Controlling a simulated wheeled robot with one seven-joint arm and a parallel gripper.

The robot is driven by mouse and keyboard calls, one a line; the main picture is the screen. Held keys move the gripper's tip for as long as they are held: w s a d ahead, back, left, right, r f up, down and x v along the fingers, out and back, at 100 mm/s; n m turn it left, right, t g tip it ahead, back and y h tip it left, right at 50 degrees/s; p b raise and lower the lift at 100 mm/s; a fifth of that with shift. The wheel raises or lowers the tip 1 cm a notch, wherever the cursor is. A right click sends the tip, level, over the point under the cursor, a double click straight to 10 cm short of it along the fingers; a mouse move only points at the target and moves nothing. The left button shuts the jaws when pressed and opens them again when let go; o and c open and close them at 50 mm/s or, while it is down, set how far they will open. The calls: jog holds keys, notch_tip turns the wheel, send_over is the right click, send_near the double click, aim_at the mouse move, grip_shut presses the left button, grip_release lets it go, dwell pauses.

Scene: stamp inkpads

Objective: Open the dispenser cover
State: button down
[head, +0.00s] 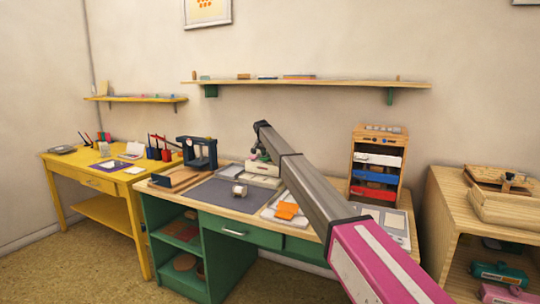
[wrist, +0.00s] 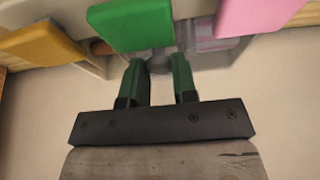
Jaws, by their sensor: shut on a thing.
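In the wrist view, my gripper (wrist: 158,68) has its two green fingers a little apart, around a small grey rounded part (wrist: 160,63) like a knob. This part sits just below a green block (wrist: 131,25); whether it belongs to the dispenser cover I cannot tell. An orange block (wrist: 42,45) and a pink block (wrist: 256,14) flank the green one. In the head view, my arm reaches over the desk to a pale box (head: 264,168) at the back. My gripper there is mostly hidden behind the arm.
The green desk (head: 224,232) holds a dark mat (head: 212,191), a small white roll (head: 240,190) and an orange piece (head: 287,211). A wooden rack (head: 379,144) with coloured drawers stands at right. A black stand (head: 197,153) is at left. A wall shelf (head: 330,83) hangs above.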

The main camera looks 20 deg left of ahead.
jog(key=c, duration=0.9)
grip_release()
jog(key=shift+r, duration=0.15)
jog(key=v, duration=1)
jog(key=shift+r, duration=0.3)
jog(key=shift+s, duration=0.2)
